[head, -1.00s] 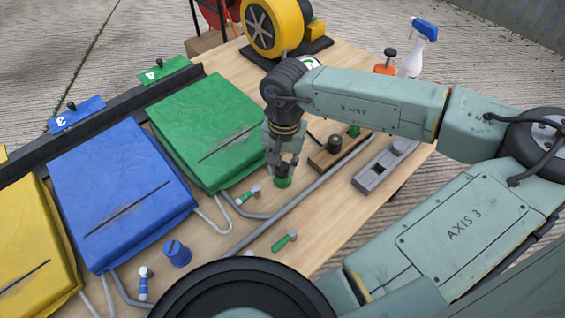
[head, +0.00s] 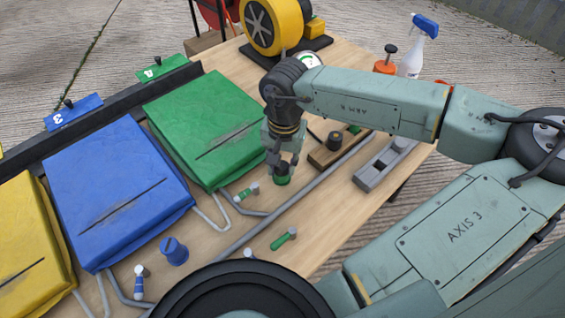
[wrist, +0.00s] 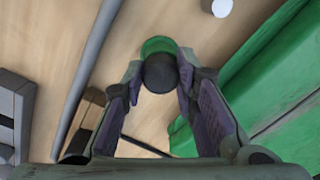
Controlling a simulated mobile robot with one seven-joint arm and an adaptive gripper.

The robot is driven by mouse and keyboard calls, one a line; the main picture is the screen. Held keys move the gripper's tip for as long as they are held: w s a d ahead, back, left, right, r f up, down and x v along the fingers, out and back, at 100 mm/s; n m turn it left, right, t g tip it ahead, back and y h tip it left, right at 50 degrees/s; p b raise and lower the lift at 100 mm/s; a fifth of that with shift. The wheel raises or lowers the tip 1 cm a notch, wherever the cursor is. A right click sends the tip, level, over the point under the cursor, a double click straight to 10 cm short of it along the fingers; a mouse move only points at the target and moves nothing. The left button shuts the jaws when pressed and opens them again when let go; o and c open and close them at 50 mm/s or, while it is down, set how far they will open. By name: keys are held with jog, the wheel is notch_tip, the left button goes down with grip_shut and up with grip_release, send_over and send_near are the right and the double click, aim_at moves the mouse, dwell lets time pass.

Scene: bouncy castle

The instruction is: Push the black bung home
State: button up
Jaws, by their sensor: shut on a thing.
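My gripper (head: 283,168) points down over the table, right of the green cushion. Its fingers are closed around a dark round piece, which I take for the black bung (wrist: 160,74). The bung shows between the fingertips in the wrist view. A green round fitting (head: 282,180) is directly beneath it, and its rim shows just beyond the bung in the wrist view (wrist: 159,45). The fingers hide most of the bung in the head view. I cannot tell how deep the bung sits in the fitting.
A wooden block (head: 322,157) with a dark knob stands right of my gripper, beside a grey pipe (head: 313,181). A grey holder (head: 374,177) is farther right. The green cushion (head: 203,112) is close on the left. A small green-handled valve (head: 284,239) lies nearer, with bare wood around it.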

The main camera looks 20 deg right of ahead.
jog(key=shift+s+a+f, duration=0.1)
jog(key=shift+a+f, duration=0.1)
jog(key=shift+f, duration=0.3)
jog(key=o, duration=1.2)
jog(key=shift+f, duration=0.2)
jog(key=shift+r, duration=0.15)
jog(key=r, duration=1.2)
jog(key=shift+d, duration=0.2)
